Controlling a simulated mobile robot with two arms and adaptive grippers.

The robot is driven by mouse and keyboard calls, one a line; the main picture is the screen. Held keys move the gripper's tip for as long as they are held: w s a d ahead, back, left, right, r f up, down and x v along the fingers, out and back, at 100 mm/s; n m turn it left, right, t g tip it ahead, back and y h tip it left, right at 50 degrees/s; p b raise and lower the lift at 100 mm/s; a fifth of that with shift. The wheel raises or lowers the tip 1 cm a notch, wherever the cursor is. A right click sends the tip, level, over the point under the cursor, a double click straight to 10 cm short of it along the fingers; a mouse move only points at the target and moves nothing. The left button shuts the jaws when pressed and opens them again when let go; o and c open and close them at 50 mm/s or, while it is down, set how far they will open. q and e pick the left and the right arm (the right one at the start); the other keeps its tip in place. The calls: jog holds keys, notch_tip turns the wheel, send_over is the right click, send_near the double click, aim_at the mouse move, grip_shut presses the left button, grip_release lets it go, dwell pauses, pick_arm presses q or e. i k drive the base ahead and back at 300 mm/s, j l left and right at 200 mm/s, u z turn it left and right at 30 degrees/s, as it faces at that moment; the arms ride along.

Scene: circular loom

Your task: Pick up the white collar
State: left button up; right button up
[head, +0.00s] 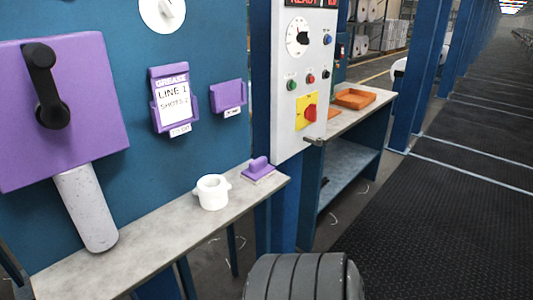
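The white collar (212,193) stands upright on a narrow grey shelf (140,243), right of the shelf's middle. It is a short, thick ring with an open top and small lugs on its sides. Nothing touches it from above, and bare shelf lies on its left. Neither of my grippers shows in the head view.
A purple block with a handle (258,170) sits right of the collar near the shelf's end. A pale cylinder (86,207) hangs below a purple box (62,110) with a black crank. A control panel (303,85) rises behind, beside a bench with an orange tray (355,98).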

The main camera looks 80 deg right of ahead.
aim_at(215, 191)
jog(key=l+z, duration=0.1)
jog(key=z, duration=1.8)
